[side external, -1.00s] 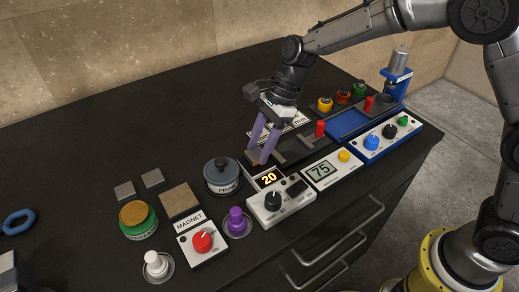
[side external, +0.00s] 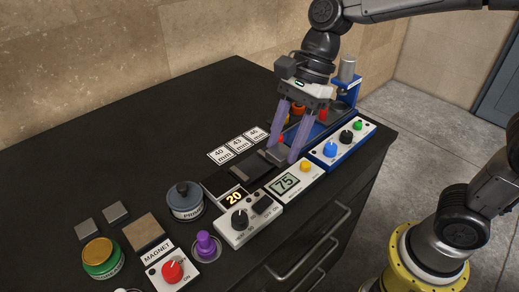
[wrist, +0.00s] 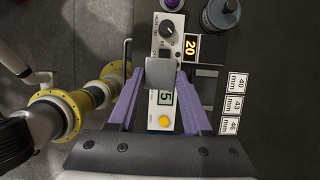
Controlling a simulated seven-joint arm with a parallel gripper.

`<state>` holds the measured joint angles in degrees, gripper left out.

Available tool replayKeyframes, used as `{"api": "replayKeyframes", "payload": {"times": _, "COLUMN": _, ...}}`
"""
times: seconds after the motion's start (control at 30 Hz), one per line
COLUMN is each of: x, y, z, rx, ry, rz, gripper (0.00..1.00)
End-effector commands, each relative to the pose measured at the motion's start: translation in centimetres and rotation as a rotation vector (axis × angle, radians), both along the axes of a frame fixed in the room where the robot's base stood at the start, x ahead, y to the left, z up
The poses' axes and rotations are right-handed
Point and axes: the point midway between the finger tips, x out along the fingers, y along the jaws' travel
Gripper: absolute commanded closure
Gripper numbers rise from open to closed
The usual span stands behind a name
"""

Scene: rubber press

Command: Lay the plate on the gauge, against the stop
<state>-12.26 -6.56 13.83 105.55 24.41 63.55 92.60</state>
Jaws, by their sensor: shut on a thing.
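My gripper (side external: 284,154) is shut on a grey square plate (wrist: 161,73), seen between its purple fingertips in the wrist view. I take this unit to be the gauge. I cannot tell whether the plate touches the bed. The stop is not clearly distinguishable.
Cards marked 40, 43 and 46 mm (side external: 238,145) lie behind. A blue unit (side external: 345,150) is close on the right. The back left of the bench is clear.

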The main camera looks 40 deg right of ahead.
Motion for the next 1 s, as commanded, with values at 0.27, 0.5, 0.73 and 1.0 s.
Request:
{"api": "replayKeyframes", "payload": {"times": 0.27, "x": -1.3, "y": -4.9, "z": -1.0, "rx": -0.002, "ry": 0.001, "rz": 0.084, "gripper": 1.00}}
{"api": "replayKeyframes", "payload": {"times": 0.5, "x": -0.5, "y": -7.1, "z": -1.4, "rx": 0.000, "ry": 0.007, "rz": 0.016, "gripper": 1.00}}
{"api": "replayKeyframes", "payload": {"times": 0.73, "x": 3.8, "y": -6.0, "z": -3.5, "rx": 0.000, "ry": 0.011, "rz": 0.015, "gripper": 1.00}}
{"api": "replayKeyframes", "payload": {"times": 1.0, "x": 9.0, "y": -4.7, "z": -6.9, "rx": 0.000, "ry": 0.012, "rz": 0.014, "gripper": 1.00}}
